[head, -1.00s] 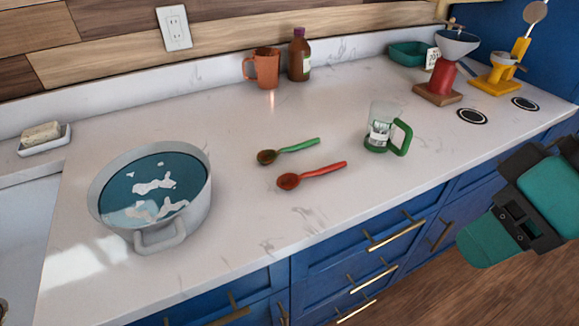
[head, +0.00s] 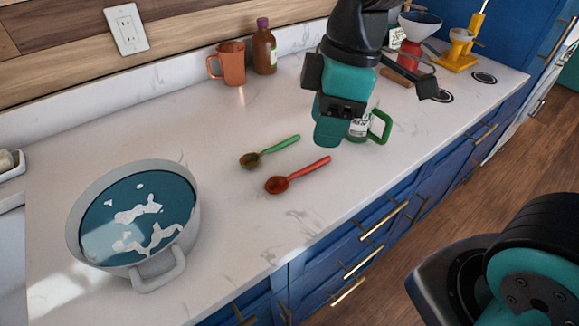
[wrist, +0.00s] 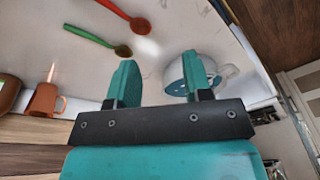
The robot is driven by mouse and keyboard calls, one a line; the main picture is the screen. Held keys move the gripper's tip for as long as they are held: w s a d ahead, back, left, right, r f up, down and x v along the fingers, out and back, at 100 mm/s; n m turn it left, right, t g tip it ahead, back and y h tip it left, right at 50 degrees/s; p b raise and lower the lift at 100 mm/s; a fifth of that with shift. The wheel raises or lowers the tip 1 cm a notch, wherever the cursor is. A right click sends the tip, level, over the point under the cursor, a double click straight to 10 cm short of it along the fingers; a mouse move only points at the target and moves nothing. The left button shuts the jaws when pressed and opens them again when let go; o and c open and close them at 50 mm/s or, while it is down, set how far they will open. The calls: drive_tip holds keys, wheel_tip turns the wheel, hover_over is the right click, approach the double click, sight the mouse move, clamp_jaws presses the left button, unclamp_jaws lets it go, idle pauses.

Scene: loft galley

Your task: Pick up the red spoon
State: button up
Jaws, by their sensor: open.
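The red spoon (head: 297,175) lies on the white countertop, its bowl to the left and its handle pointing right and up. In the wrist view the red spoon (wrist: 140,26) is at the top edge, beyond the fingertips. A green spoon (head: 270,152) lies just behind it, apart from it; it also shows in the wrist view (wrist: 95,39). My gripper (head: 330,128) is above the counter, behind and right of the red spoon, overlapping the glass mug. In the wrist view its two teal fingers (wrist: 161,80) are spread with nothing between them.
A grey pot (head: 185,215) of teal liquid with white patches stands at the left. The glass mug with green handle (head: 382,128) is partly hidden behind my gripper. An orange mug (head: 230,68) and brown bottle (head: 264,50) stand near the wall. Counter in front of the spoons is clear.

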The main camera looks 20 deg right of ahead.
drive_tip(key=w+n+h+p, duration=0.2)
drive_tip(key=w+n, duration=0.5)
drive_tip(key=w, duration=0.1)
drive_tip(key=p, duration=0.1)
hover_over(306, 169)
drive_tip(key=shift+n, duration=0.3)
wheel_tip(306, 169, down, 12)
drive_tip(key=shift+d+f, duration=0.1)
drive_tip(key=shift+f, duration=0.05)
drive_tip(key=shift+f+p, duration=0.65)
drive_tip(key=shift+f, duration=2.1)
drive_tip(key=shift+c, duration=0.3)
clamp_jaws()
